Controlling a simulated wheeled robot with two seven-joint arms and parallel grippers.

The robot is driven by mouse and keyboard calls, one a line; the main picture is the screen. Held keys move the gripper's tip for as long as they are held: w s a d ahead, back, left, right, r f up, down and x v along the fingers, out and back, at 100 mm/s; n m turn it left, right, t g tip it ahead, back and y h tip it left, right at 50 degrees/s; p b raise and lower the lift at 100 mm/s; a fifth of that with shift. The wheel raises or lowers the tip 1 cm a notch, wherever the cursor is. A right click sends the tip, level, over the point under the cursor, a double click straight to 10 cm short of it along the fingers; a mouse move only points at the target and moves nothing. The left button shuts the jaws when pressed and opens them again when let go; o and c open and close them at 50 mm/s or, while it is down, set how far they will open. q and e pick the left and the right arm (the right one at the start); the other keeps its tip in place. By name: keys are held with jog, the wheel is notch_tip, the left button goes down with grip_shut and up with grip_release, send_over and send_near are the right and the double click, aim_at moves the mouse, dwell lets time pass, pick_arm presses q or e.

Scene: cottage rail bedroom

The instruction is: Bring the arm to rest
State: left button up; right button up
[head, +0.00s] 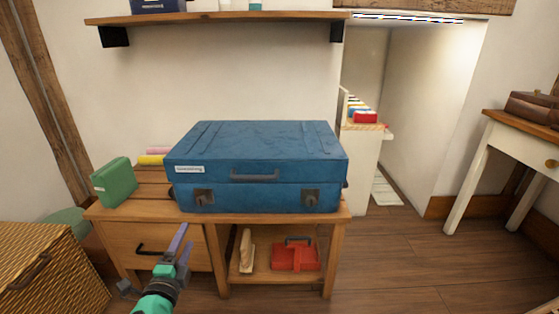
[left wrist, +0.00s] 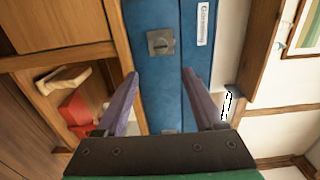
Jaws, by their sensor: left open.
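My left gripper (head: 180,248) is in front of the wooden bench, near its drawer and below the blue suitcase. In the left wrist view its two purple fingers (left wrist: 160,98) are apart with nothing held between them. The closed blue suitcase (head: 255,152) lies on the bench top (head: 140,211). Its latch and label side also shows beyond the fingers in the left wrist view (left wrist: 160,75). The gripper looks apart from the suitcase. My right gripper is in neither view.
A green box (head: 114,182) stands left of the suitcase. A red caddy (head: 296,256) sits on the bench's lower shelf. A wicker chest (head: 45,268) is at the left. A wall shelf (head: 220,17) hangs above. The floor (head: 400,255) to the right is clear.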

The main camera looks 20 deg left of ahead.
pick_arm(q)
jog(key=s+d+f+n+g+h, duration=0.2)
jog(key=d+f+n+g+h, duration=0.35)
jog(key=d+f, duration=0.9)
jog(key=s+d+f+n+g+h, duration=0.1)
jog(key=s+d+f+n+h, duration=0.3)
jog(key=d, duration=0.5)
jog(key=s+d+f+n+g+h, duration=0.2)
jog(key=s+d, duration=0.3)
jog(key=d, duration=0.3)
jog(key=s+a+r+g+y+p, duration=0.2)
jog(key=s+a+g+y+p, duration=0.3)
jog(key=s+a+p, duration=1.3)
jog(key=shift+s+a+r+g+y+p, duration=0.35)
jog(key=shift+s+g+p, duration=1.15)
jog(key=shift+p, duration=6.9)
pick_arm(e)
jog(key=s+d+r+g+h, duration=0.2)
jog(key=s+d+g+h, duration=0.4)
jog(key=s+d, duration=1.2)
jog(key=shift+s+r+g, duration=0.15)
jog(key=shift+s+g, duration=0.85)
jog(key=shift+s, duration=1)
pick_arm(q)
jog(key=shift+s+n+t, duration=0.2)
jog(key=shift+n+t, duration=0.05)
